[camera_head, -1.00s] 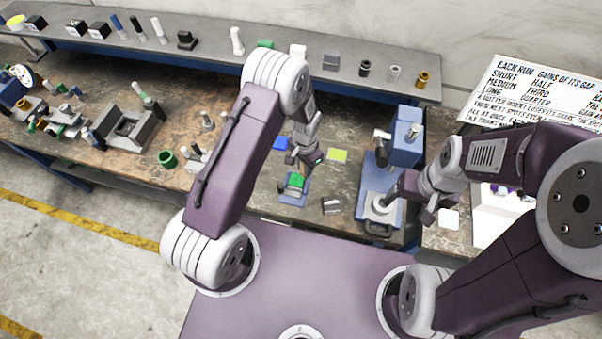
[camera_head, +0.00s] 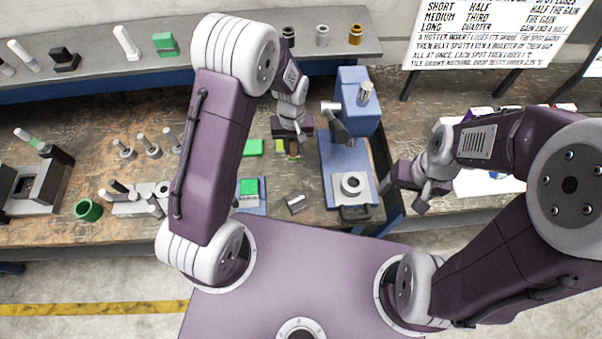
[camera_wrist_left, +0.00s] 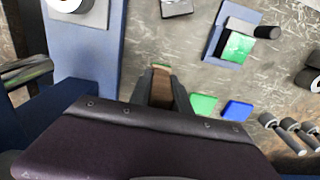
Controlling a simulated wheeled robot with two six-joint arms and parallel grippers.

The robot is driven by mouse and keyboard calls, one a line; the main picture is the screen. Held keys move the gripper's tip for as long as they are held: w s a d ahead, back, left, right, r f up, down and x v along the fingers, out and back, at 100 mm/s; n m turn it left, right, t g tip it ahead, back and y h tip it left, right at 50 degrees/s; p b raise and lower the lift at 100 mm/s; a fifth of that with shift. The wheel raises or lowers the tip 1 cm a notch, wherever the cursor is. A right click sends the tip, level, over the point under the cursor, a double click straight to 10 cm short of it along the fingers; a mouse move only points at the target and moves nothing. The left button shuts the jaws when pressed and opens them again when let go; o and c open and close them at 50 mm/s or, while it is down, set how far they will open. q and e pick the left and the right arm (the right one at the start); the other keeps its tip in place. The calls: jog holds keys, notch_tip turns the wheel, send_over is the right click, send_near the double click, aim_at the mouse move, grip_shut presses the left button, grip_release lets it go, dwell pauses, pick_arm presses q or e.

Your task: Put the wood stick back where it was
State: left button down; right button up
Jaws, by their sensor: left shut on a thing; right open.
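My left gripper (camera_head: 291,152) is shut on a brown wood stick (camera_wrist_left: 162,86), which shows between its fingers in the left wrist view. A green tile (camera_head: 252,147) and a partly covered yellow-green tile (camera_head: 280,146) lie beside and behind the gripper. A blue tile (camera_wrist_left: 237,111) shows in the left wrist view. My right gripper (camera_head: 424,200) is open and appears empty, right of the microscope stand.
A blue fixture with a green block (camera_head: 249,188) and a small grey block (camera_head: 297,204) are near the bench's front edge. Metal fixtures and a green ring (camera_head: 88,209) stand at left. A raised shelf (camera_head: 95,65) and a lettered board (camera_head: 490,40) are behind.

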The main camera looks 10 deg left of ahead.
aim_at(294, 156)
pick_arm(q)
jog(key=shift+s, duration=0.15)
jog(key=shift+s+f, duration=0.1)
jog(key=shift+f, duration=0.15)
jog(key=f, duration=0.2)
jog(key=f+p, duration=0.1)
jog(key=f, duration=0.2)
jog(key=shift+w+f, duration=0.3)
jog(key=shift+w, duration=0.1)
jog(key=f, duration=0.1)
jog(key=f+p, duration=0.1)
jog(key=f, duration=0.1)
jog(key=shift+s, duration=0.3)
jog(key=shift+f, duration=0.4)
jog(key=shift+w+f, duration=0.15)
jog(key=shift+w, duration=0.05)
jog(key=shift+f, duration=0.2)
jog(key=c, duration=1.2)
grip_release()
jog(key=shift+s+r, duration=0.1)
